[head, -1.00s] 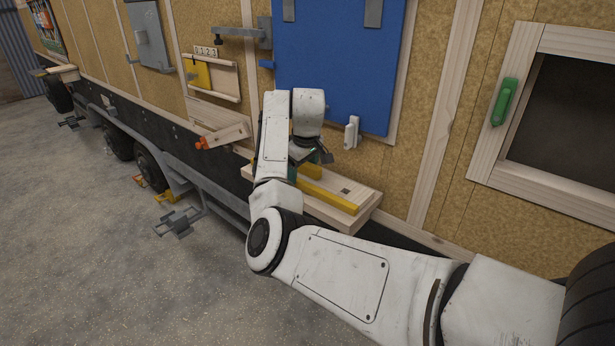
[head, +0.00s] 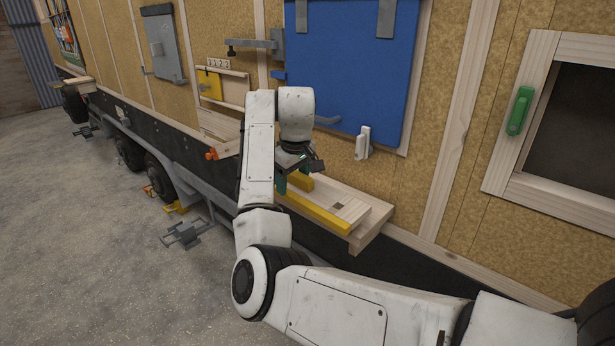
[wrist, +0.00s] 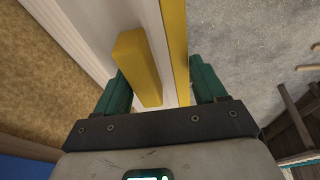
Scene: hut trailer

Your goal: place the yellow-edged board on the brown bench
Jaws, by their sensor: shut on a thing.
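The yellow-edged board (head: 351,212) is pale wood with a yellow strip along its front and a shorter yellow bar on top. It lies over a pale wooden ledge on the trailer wall; whether it touches the ledge is unclear. My gripper (head: 293,178) is at the board's far left end, partly hidden by my arm. In the wrist view my gripper's teal fingers (wrist: 158,70) stand either side of the board's yellow bar (wrist: 136,65) and yellow strip, shut on the board. Dark brown wooden slats (wrist: 291,127) show at the wrist view's right edge; I cannot tell if they are the brown bench.
The pale ledge (head: 377,228) juts from the wall below a blue panel (head: 345,80). A white latch (head: 362,143) sticks out above it. A window frame with a green handle (head: 520,110) is to the right. The concrete floor (head: 75,240) at left is mostly clear.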

